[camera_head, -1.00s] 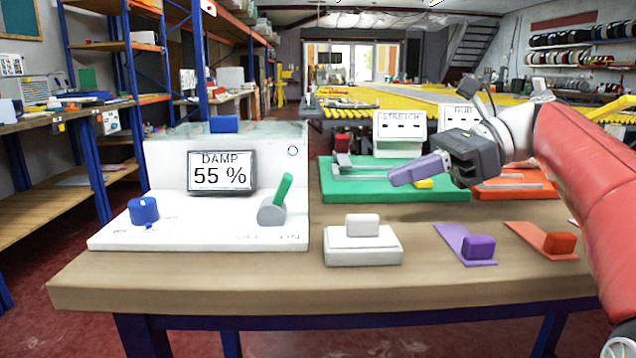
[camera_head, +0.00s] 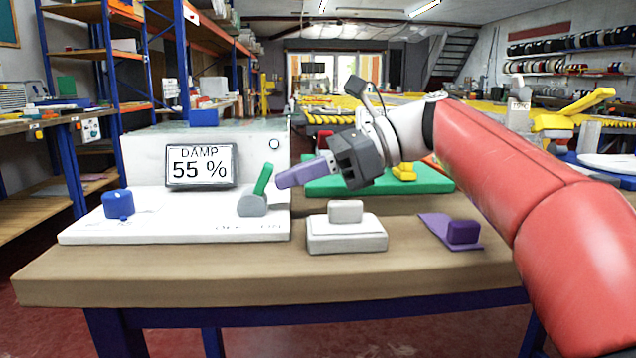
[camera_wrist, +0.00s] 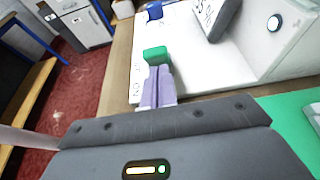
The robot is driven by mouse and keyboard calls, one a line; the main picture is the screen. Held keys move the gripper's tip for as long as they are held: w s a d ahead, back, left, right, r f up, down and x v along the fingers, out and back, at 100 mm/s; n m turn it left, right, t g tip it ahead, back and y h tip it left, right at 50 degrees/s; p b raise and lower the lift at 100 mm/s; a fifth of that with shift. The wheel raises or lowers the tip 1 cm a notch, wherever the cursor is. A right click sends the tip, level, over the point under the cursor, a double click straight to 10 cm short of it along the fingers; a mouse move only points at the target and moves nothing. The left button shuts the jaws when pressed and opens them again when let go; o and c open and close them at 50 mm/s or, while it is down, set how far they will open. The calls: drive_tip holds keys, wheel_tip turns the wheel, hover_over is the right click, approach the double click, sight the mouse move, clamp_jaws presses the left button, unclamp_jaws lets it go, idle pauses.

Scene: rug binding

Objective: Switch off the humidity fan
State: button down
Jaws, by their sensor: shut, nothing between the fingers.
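The humidity fan unit (camera_head: 135,156) is a white box on the workbench, with a display (camera_head: 201,167) reading DAMP 55 %. Its lever (camera_head: 264,180) has a green handle on a grey round hub and leans up and to the right. A blue knob (camera_head: 118,204) sits on the left of its base. My gripper (camera_head: 281,181) is shut and empty, its purple fingers pointing left at the lever, just right of the green handle. In the wrist view the green handle (camera_wrist: 155,55) is right at the tips of the purple fingers (camera_wrist: 158,88); I cannot tell if they touch.
A white block on a white base (camera_head: 346,240) stands right of the unit, and a purple block (camera_head: 463,232) lies further right. A green board (camera_head: 435,182) lies behind my gripper. The bench front (camera_head: 250,268) is clear.

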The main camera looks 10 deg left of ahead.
drive_tip(key=shift+a+r+p, duration=0.1)
drive_tip(key=shift+r+p, duration=0.15)
drive_tip(key=shift+p, duration=0.1)
